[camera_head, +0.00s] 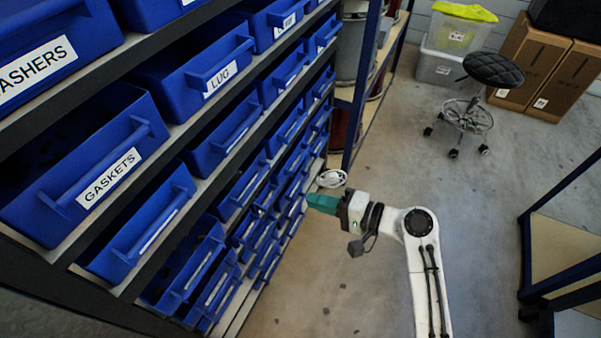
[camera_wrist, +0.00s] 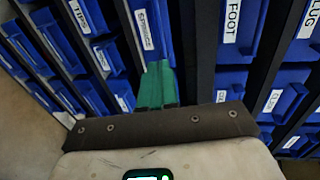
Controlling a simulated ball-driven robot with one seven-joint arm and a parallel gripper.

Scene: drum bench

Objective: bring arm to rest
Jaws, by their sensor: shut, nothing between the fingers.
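My gripper (camera_head: 312,202) is in the middle of the head view, at the end of my white arm. Its green fingers point left, toward the rack of blue bins. In the wrist view the green fingers (camera_wrist: 157,85) are together, with nothing between them. They lie in front of a labelled blue bin (camera_wrist: 150,32). I cannot tell whether they touch it.
Blue bins fill the rack on the left, among them one marked GASKETS (camera_head: 90,175) and one marked LUG (camera_head: 195,75). A black stool (camera_head: 492,68) stands at the back right. A blue-framed table (camera_head: 560,250) is at right. The floor between is clear.

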